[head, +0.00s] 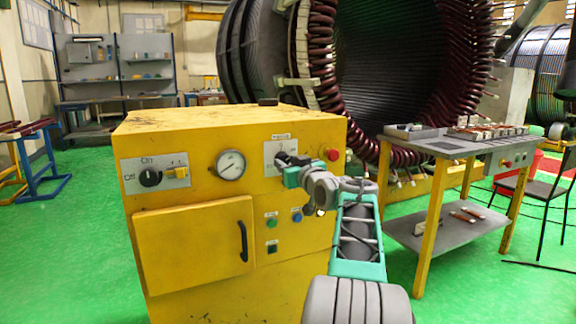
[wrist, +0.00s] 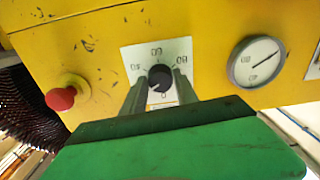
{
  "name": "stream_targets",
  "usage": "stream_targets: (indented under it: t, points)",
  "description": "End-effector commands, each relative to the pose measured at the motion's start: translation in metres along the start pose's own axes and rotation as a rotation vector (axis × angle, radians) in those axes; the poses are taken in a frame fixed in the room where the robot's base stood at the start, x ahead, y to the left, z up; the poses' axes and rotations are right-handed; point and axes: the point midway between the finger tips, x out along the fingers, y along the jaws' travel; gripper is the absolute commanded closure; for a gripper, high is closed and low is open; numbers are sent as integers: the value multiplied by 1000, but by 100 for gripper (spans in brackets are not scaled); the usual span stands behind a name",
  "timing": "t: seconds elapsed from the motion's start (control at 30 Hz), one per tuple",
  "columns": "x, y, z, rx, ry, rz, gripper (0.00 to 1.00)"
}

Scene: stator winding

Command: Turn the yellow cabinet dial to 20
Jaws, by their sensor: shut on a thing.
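The yellow cabinet (head: 170,225) stands in front of me. Its dial (wrist: 160,78) is a round black knob on a white plate with numbers around it, seen tilted in the wrist view. The plate (head: 270,150) also shows in the head view, where my arm partly covers it. My gripper (wrist: 160,88) has one finger on each side of the knob and is shut on it. In the head view my gripper (head: 286,161) is against the cabinet front at the plate. I cannot tell which number the dial points to.
A red button (head: 332,154) sits right of the plate and a pressure gauge (head: 231,165) left of it. Farther left is a black on/off switch (head: 150,177). Small buttons (head: 297,217) and a door handle (head: 243,241) are below. A grey table (head: 450,146) stands at right.

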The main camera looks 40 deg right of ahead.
Motion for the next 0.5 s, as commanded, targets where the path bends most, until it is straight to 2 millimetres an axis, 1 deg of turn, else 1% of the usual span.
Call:
stream_targets:
  t: [0.17,0.2,0.43,0.5]
  points:
    - [0,0,1,1,-2,0,100]
    - [0,0,1,1,-2,0,61]
    - [0,0,0,1,-1,0,43]
    - [0,0,0,1,-1,0,43]
